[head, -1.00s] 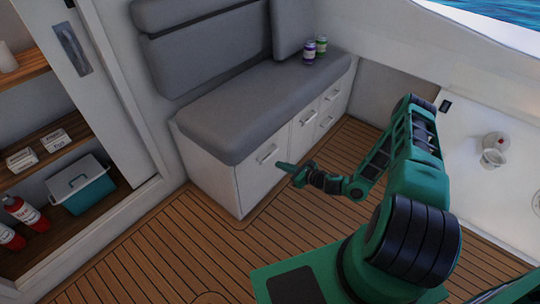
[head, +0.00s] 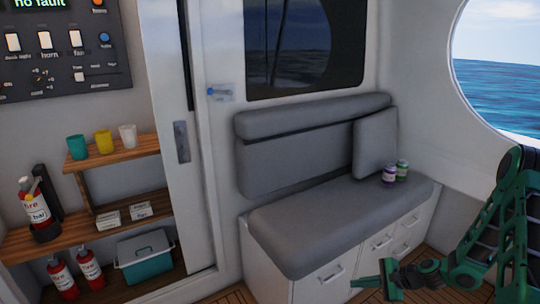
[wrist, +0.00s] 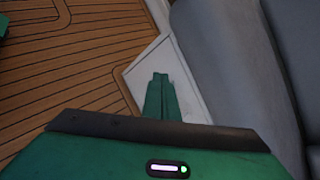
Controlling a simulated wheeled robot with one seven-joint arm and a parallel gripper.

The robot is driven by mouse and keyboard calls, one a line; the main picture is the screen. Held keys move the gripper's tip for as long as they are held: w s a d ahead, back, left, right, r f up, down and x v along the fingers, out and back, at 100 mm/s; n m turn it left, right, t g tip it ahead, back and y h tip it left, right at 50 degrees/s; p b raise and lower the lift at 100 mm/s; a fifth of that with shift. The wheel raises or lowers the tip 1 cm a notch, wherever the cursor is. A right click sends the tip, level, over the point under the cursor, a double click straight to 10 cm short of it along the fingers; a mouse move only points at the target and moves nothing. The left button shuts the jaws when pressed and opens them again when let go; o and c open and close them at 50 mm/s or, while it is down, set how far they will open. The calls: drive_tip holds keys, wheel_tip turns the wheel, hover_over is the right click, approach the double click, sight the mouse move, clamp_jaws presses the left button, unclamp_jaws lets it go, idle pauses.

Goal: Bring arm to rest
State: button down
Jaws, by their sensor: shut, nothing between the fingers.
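My gripper (head: 356,284) is at the lower right of the head view, in front of the white drawer fronts below the grey bench. It is shut and empty. My green arm (head: 490,240) reaches in from the right edge, partly cut off by the frame. In the wrist view the green fingers (wrist: 160,95) are together, seen over the white bench base, with plank floor to the left and the grey cushion to the right.
Shelves at left hold cups, fire extinguishers (head: 40,210), boxes and a teal cooler (head: 146,260). A control panel (head: 60,45) is at upper left. Wooden floor (wrist: 60,60) lies open beside the bench.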

drive_tip(key=s+d+r+n+g+h, duration=0.25)
drive_tip(key=s+d+r+n, duration=0.25)
drive_tip(key=s+r, duration=0.5)
drive_tip(key=s+d+r+n+g+h, duration=0.2)
drive_tip(key=s+d+r+n+h, duration=0.35)
drive_tip(key=r, duration=0.85)
drive_tip(key=s+r, duration=0.5)
drive_tip(key=s, duration=0.5)
drive_tip(key=s+a+r, duration=0.1)
drive_tip(key=s+r, duration=0.5)
drive_tip(key=s, duration=0.4)
drive_tip(key=shift+g, duration=0.45)
drive_tip(key=shift+a, duration=0.15)
